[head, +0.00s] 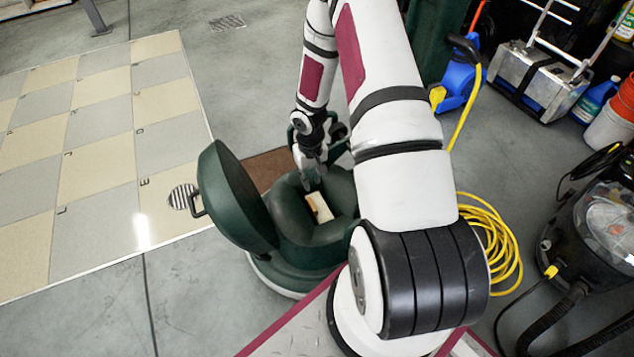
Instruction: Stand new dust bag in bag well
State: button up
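A dark green floor machine (292,258) stands on the floor with its round lid (232,200) swung open to the left. Its bag well (338,193) is open at the top. A small cream piece with an orange-brown edge (319,208), which looks like the dust bag, shows inside the well and seems tilted. My gripper (313,184) points down at the well's far side, right by the cream piece. Its fingertips are small and dark, and I cannot tell whether they touch the piece or are shut. My arm hides the machine's right side.
A checkered tile panel (100,150) lies at the left. A yellow cable coil (495,245) lies right of the machine. A black vacuum (595,225), a metal case (540,80) and a blue sprayer (458,75) stand at the right. The front-left floor is clear.

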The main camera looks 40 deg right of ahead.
notch_tip(320, 180, up, 18)
jog(key=h, duration=0.2)
jog(key=s+a+r, duration=0.3)
jog(key=r, duration=0.4)
jog(key=s+a+r, duration=0.3)
jog(key=r, duration=0.4)
jog(key=s+a+r+n, duration=0.1)
jog(key=s+a+r, duration=0.3)
jog(key=s, duration=0.4)
jog(key=s+a+r+n+y, duration=0.1)
jog(key=s+a+r, duration=0.2)
jog(key=s+a, duration=0.2)
jog(key=s+a+r+n+y, duration=0.1)
jog(key=s+a+r, duration=0.3)
jog(key=s, duration=0.6)
jog(key=shift+s+a+r, duration=0.3)
jog(key=shift+s+a, duration=0.1)
